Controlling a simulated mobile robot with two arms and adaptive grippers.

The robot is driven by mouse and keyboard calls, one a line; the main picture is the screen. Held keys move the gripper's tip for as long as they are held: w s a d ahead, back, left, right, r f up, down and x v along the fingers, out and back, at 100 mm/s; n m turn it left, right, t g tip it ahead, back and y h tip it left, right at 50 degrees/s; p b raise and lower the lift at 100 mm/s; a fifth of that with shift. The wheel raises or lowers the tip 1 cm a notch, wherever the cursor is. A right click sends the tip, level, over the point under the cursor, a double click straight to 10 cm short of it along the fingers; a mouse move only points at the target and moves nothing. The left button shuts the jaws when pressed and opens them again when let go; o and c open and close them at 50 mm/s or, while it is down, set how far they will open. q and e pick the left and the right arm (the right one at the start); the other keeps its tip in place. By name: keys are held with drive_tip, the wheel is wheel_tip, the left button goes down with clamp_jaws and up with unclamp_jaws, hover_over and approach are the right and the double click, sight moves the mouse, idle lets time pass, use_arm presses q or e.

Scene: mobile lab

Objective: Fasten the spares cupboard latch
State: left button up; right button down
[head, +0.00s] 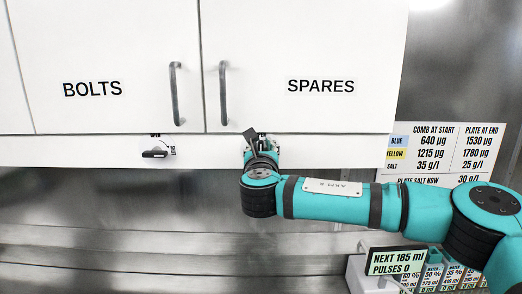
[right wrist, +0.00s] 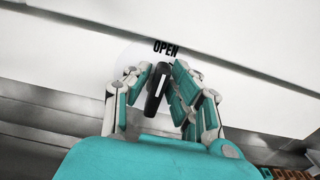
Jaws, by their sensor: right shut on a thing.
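The spares cupboard (head: 300,60) is a white door with "SPARES" in black letters and a dark bar handle (head: 222,92). The door looks closed. Its latch sits on the white strip below, mostly hidden by my right gripper (head: 262,146) in the head view. In the right wrist view the latch knob (right wrist: 154,100) is a black bar with a white stripe, slightly tilted, its upper end near the word "OPEN". My right gripper (right wrist: 160,74) has its teal-padded fingers on both sides of the knob and is shut on it. My left gripper is not in view.
A bolts cupboard (head: 92,60) stands closed on the left, its own black latch knob (head: 155,154) lying level. A printed notice (head: 440,150), a small display (head: 397,261) and several labelled boxes are at the right. Steel wall shows below the cupboards.

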drive_tip(key=shift+f+m+b, duration=0.2)
drive_tip(key=shift+m+b, duration=0.2)
drive_tip(key=shift+b, duration=0.1)
drive_tip(key=shift+d+f+m+b, duration=0.15)
drive_tip(key=shift+d+m+b, duration=0.1)
drive_tip(key=shift+m+b, duration=2.25)
drive_tip(key=shift+d+f+m+b, duration=0.2)
drive_tip(key=shift+m+b, duration=1.65)
drive_tip(key=shift+m, duration=1.25)
drive_tip(key=shift+d+f+m+b, duration=0.1)
drive_tip(key=shift+d+m+b, duration=0.2)
drive_tip(key=shift+m+b, duration=2.2)
drive_tip(key=shift+r+m, duration=0.1)
drive_tip(key=shift+m, duration=0.4)
drive_tip(key=c, duration=1.5)
unclamp_jaws()
drive_tip(key=shift+o, duration=0.9)
